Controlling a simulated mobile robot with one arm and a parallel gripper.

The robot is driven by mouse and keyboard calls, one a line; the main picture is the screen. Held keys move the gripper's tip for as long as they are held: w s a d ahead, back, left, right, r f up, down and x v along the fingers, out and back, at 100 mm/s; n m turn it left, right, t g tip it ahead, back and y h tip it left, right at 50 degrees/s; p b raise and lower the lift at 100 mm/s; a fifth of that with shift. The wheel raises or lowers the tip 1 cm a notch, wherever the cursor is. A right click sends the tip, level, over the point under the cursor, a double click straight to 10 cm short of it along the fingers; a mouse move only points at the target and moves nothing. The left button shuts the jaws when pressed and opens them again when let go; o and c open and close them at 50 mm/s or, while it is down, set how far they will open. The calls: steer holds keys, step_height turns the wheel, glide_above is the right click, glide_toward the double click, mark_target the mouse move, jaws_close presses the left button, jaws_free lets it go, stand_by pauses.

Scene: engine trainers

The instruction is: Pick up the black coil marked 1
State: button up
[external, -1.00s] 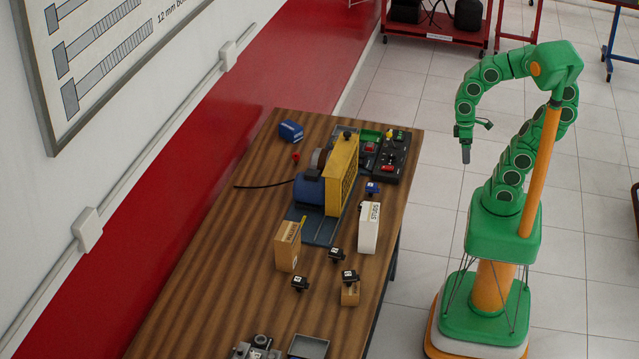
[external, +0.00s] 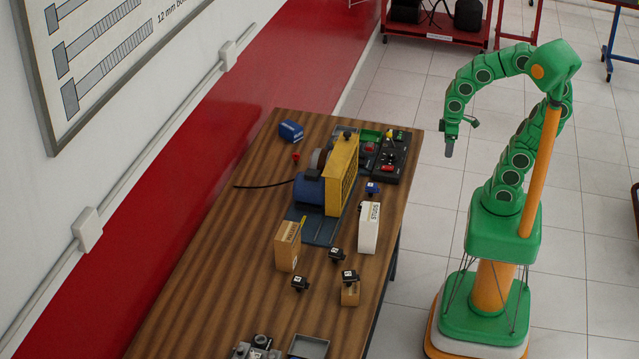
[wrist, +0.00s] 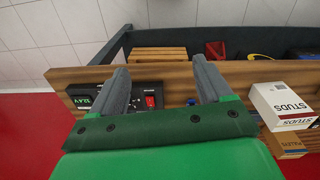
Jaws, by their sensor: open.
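Three small black coils with white labels sit near the front of the wooden table in the external view. One coil (external: 336,254) lies right of the brown box, one coil (external: 300,283) lies lower left of it, and one coil (external: 350,275) rests on a small wooden block. The numbers are too small to read surely, so I cannot tell which is marked 1. My gripper (external: 449,149) hangs in the air right of the table, apart from the coils. In the wrist view my gripper (wrist: 160,66) is open and empty, and no coil can be made out there.
A white STUDS box (external: 369,228) and a brown box (external: 288,246) stand near the coils. A yellow and blue machine (external: 341,175) stands behind them. A black control panel (external: 391,160) lies at the far right. A grey tray (external: 308,347) is in front.

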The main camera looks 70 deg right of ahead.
steer(key=w+d+r+n+t+h, duration=0.25)
steer(key=w+d, duration=0.25)
steer(key=w, duration=0.4)
steer(key=w+d+r+n+t+h, duration=0.1)
steer(key=w+d+r+t, duration=0.2)
steer(key=w, duration=0.6)
steer(key=w+a+r+n+t+y, duration=0.1)
steer(key=w+r+n+t+y, duration=0.15)
steer(key=w+n+t, duration=0.7)
steer(key=s+a+f+n+g+y, duration=0.1)
steer(key=s+a+f+g+y, duration=0.1)
steer(key=a+f+g+y, duration=1)
steer(key=shift+a+f+g+y, duration=0.3)
steer(key=shift+a+f+y, duration=1.8)
steer(key=shift+a, duration=2.2)
steer(key=shift+h, duration=0.5)
steer(key=shift+f, duration=3.8)
steer(key=shift+a+f, duration=0.25)
steer(key=shift+x, duration=2.25)
